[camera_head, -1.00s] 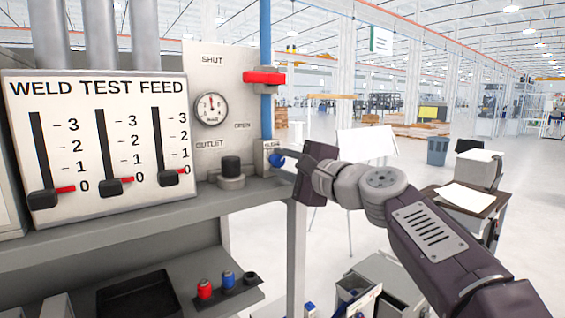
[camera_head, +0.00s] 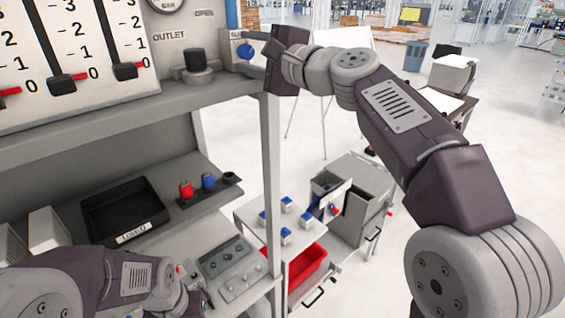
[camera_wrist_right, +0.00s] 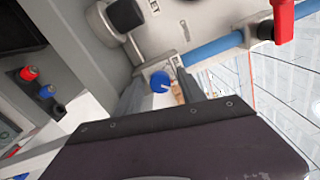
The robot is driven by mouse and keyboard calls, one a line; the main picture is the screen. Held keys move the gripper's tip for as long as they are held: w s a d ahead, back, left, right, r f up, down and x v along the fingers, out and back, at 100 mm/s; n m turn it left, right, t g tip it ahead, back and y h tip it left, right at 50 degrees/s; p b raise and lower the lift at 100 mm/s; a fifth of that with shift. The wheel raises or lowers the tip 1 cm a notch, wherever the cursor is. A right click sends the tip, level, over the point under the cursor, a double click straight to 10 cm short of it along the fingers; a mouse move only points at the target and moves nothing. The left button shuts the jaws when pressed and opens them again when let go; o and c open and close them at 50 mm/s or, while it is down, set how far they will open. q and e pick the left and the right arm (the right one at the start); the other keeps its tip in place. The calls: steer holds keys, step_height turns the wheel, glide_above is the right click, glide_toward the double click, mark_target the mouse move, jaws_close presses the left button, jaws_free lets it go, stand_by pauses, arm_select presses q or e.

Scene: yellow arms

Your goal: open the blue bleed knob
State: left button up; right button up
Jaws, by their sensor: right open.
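The blue bleed knob (camera_head: 246,51) sits low on the right side of the grey panel, on a small labelled plate. In the right wrist view the blue knob (camera_wrist_right: 160,81) lies between the two grey fingers. My right gripper (camera_head: 261,50) is open at the knob, with its fingers reaching toward the panel from the right. The right wrist view shows the open right gripper (camera_wrist_right: 163,76) around the knob; I cannot tell whether either finger touches it. My left gripper (camera_head: 192,297) is low at the lower left, and its jaws are too unclear to judge.
A black outlet cap (camera_head: 195,61) stands left of the knob. A red handle (camera_wrist_right: 284,18) sits on the blue pipe (camera_wrist_right: 212,48). Below are a black tray (camera_head: 122,212), red and blue caps (camera_head: 208,182), and a red bin (camera_head: 303,272).

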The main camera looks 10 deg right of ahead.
steer(key=n, duration=0.3)
steer(key=shift+f+n+b, duration=0.2)
steer(key=shift+n+b, duration=0.1)
steer(key=shift+b, duration=0.05)
steer(key=n, duration=0.8)
steer(key=shift+r, duration=0.1)
steer(key=n+p, duration=0.1)
steer(key=n, duration=0.4)
steer(key=shift+w+d+r, duration=0.1)
steer(key=shift+s+d+f+n+b, duration=0.4)
steer(key=shift+s+f+b, duration=0.1)
steer(key=shift+b, duration=0.35)
steer(key=b+v, duration=0.5)
steer(key=v, duration=0.3)
step_height(320, 180, down, 33)
steer(key=d+m+g+h+b, duration=0.2)
steer(key=g+h+b, duration=0.2)
steer(key=g, duration=0.1)
steer(key=shift+w+g, duration=0.3)
steer(key=shift+w, duration=0.1)
